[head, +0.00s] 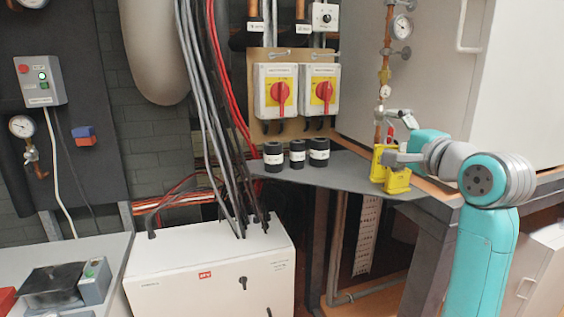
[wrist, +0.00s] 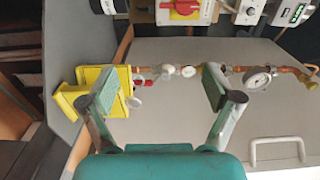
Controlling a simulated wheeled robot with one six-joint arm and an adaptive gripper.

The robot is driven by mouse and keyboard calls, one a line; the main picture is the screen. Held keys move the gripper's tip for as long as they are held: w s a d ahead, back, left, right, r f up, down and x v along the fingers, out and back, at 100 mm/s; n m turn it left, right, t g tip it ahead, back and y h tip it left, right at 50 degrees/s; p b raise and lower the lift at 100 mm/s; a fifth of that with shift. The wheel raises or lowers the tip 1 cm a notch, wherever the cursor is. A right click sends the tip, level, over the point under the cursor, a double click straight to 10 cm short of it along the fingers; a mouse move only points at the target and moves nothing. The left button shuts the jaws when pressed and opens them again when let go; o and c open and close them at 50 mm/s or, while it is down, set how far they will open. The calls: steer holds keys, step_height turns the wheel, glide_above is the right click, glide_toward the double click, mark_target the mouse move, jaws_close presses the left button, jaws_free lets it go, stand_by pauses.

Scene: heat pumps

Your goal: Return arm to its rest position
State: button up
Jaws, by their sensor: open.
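My arm, teal and grey, reaches in from the right of the head view. My gripper (head: 396,157) is beside a yellow object (head: 396,182) on the grey shelf. In the wrist view my gripper (wrist: 160,90) is open, with its two fingers wide apart and nothing held between them. The yellow object (wrist: 86,99) shows behind and left of the left finger, which hides part of it. I cannot tell whether they touch.
The grey shelf (head: 340,171) also holds several black cylinders (head: 297,153). Switch boxes with red knobs (head: 280,92), a copper pipe with gauges (head: 384,92) and a pale cabinet (head: 440,95) are close behind. A white box (head: 212,268) with cables stands at front.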

steer(key=s+f+n+h, duration=0.1)
steer(key=s+f, duration=0.1)
steer(key=f, duration=1)
steer(key=s+f+h, duration=0.1)
steer(key=s+f, duration=0.1)
steer(key=f, duration=1)
steer(key=s+a+f+n+h, duration=0.1)
steer(key=s+f, duration=0.6)
steer(key=f, duration=0.2)
steer(key=s+a+f+n+h, duration=0.1)
steer(key=s+f+n, duration=0.1)
steer(key=s+f, duration=0.6)
steer(key=s+a+f+n+g+h, duration=0.15)
steer(key=s+f, duration=0.35)
steer(key=s, duration=0.5)
steer(key=s+f+n, duration=0.3)
steer(key=s+f, duration=0.2)
steer(key=s, duration=0.4)
steer(key=s+r+n, duration=0.3)
steer(key=s+n, duration=0.3)
steer(key=s, duration=1.2)
steer(key=shift+s+a+g, duration=0.3)
steer(key=shift+s+g, duration=0.1)
steer(key=shift+g, duration=0.05)
steer(key=shift+r, duration=0.1)
